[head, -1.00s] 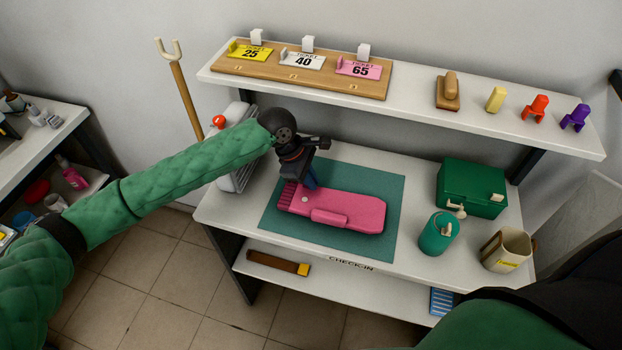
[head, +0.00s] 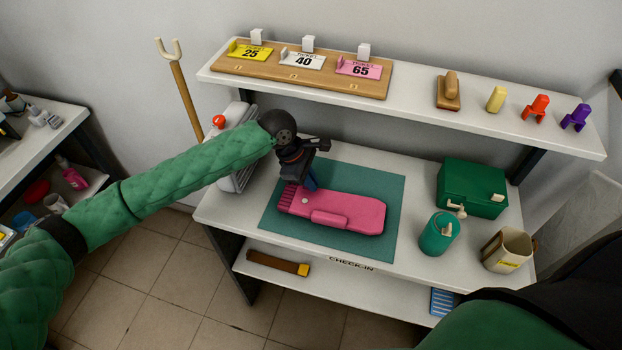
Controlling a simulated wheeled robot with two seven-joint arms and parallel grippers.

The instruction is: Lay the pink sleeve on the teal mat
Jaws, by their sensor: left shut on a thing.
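The pink sleeve (head: 350,213) lies flat on the teal mat (head: 378,177) on the check-in counter. Its ribbed cuff end points left and its tab faces the front. My left gripper (head: 308,187) is at the sleeve's upper left part and is shut on it, with the fingertips partly hidden by the gripper body. My right gripper is not in view; only part of my right arm shows at the lower right.
A green box (head: 471,188), a teal canister (head: 438,234) and a beige mug (head: 506,250) stand on the counter's right. A shelf (head: 420,103) with ticket cards (head: 359,69) and small coloured pieces spans the back. A white device (head: 236,150) stands at the counter's left.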

